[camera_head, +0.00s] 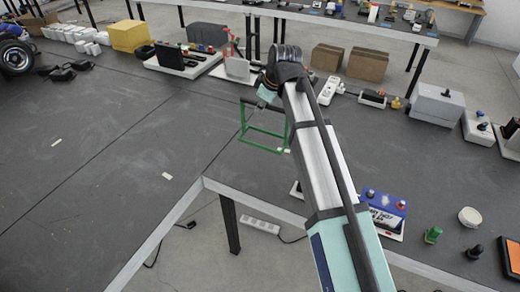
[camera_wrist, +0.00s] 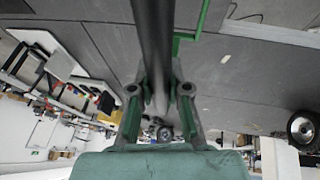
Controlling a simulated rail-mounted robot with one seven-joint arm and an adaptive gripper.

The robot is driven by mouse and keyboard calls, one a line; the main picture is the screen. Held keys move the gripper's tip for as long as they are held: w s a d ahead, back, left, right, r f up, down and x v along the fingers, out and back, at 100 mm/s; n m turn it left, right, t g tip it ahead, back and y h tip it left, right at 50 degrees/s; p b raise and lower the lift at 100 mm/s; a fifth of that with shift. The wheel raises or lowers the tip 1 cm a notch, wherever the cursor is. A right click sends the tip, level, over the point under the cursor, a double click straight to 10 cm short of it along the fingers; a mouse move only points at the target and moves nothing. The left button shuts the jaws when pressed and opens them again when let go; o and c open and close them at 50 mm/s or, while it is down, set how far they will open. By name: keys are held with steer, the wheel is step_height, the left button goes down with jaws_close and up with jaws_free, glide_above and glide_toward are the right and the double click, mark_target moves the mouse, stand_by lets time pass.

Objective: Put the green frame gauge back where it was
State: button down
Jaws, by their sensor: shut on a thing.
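The green frame gauge (camera_head: 265,131) is an open rectangular frame. It hangs below my gripper (camera_head: 266,95) over the dark table, near the table's inner corner. My gripper is partly hidden by my arm in the head view. In the wrist view my gripper (camera_wrist: 160,95) is shut on a dark bar that runs up the middle of the picture. Part of the green frame gauge (camera_wrist: 194,25) shows beside that bar. I cannot tell how far above the table the frame is.
The dark table (camera_head: 110,135) is mostly clear to the left. The floor opens beyond the table's inner corner.

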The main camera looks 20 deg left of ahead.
step_height(320, 180, down, 17)
steer(key=p, duration=0.3)
steer(key=shift+r, duration=0.2)
steer(key=shift+a, duration=0.1)
steer(key=shift+f, duration=0.15)
steer(key=c, duration=1.1)
jaws_free()
steer(key=shift+c, duration=0.2)
steer(key=b+v, duration=0.2)
steer(key=v, duration=1)
